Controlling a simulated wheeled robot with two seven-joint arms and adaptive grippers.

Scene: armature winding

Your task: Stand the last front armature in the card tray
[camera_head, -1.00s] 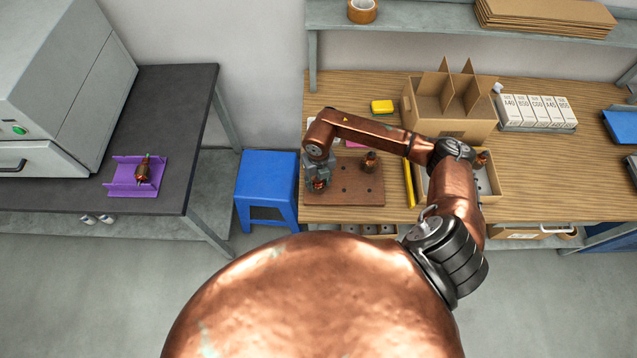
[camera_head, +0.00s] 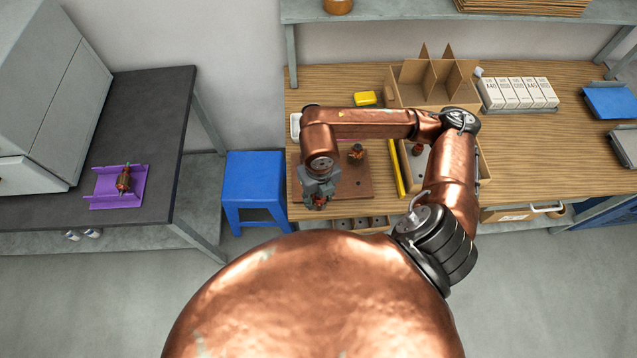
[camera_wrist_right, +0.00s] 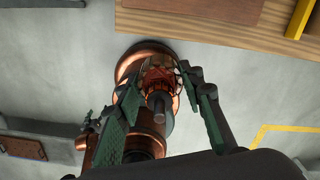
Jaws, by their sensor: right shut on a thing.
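My right gripper (camera_head: 318,198) is shut on a copper-wound armature (camera_wrist_right: 160,78), whose grey shaft shows between the finger pads in the right wrist view. The gripper is at the table's front edge, with floor behind it in the wrist view. Another armature (camera_head: 357,152) stands on the brown holed board (camera_head: 345,186). A pale tray (camera_head: 418,178), perhaps the card tray, lies right of the board, partly hidden by my right arm; one armature (camera_head: 418,150) shows in it. My left gripper is not in view.
A yellow bar (camera_head: 397,168) lies between board and tray. A divided cardboard box (camera_head: 410,92) stands behind. A row of dark-holed compartments (camera_head: 360,223) shows below the front edge. A purple cradle (camera_head: 104,188) holds another armature on the left table. A blue stool (camera_head: 253,182) stands between tables.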

